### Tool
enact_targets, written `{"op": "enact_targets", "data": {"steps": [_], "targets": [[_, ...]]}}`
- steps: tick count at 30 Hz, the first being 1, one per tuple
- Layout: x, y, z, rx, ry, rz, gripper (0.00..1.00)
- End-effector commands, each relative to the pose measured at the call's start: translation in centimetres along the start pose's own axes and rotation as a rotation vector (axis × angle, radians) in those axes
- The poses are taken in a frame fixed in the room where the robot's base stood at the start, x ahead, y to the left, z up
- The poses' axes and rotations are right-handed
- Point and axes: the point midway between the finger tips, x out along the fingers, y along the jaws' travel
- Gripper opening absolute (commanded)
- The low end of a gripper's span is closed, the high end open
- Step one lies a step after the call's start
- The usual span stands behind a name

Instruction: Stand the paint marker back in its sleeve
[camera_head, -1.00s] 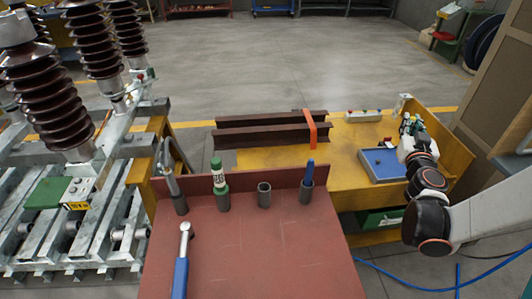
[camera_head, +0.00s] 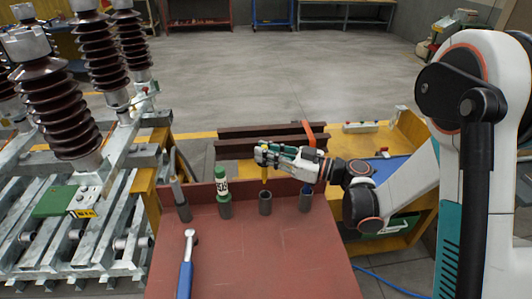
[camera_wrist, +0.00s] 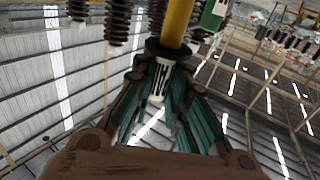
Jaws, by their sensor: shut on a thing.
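A yellow paint marker (camera_head: 264,174) is held in my gripper (camera_head: 264,157). In the head view it points down, roughly upright, over an empty grey tube sleeve (camera_head: 265,204) at the back of the red-brown bench. Its lower end looks just above the sleeve mouth; a small gap seems to show. In the wrist view the marker's yellow body (camera_wrist: 178,22) stands out past a dark collar, with the teal fingers of my gripper (camera_wrist: 165,85) closed around it.
Neighbouring sleeves hold a grey tool (camera_head: 177,191), a green-capped marker (camera_head: 222,185) and a blue item (camera_head: 306,187) partly hidden under my gripper. A blue-handled wrench (camera_head: 187,265) lies at the front left. The bench (camera_head: 270,260) is clear at front right. Insulators (camera_head: 75,110) stand left.

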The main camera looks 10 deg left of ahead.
Motion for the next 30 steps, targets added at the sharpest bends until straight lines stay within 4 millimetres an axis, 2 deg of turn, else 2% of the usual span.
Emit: {"op": "enact_targets", "data": {"steps": [8, 17, 30], "targets": [[0.1, -0.4, 1.0, 0.001, -0.001, -0.018, 0.00], [0.0, -0.4, 2.9, 0.001, -0.001, -0.017, 0.00], [-0.3, -0.4, 2.7, 0.001, -0.001, -0.016, 0.00]]}}
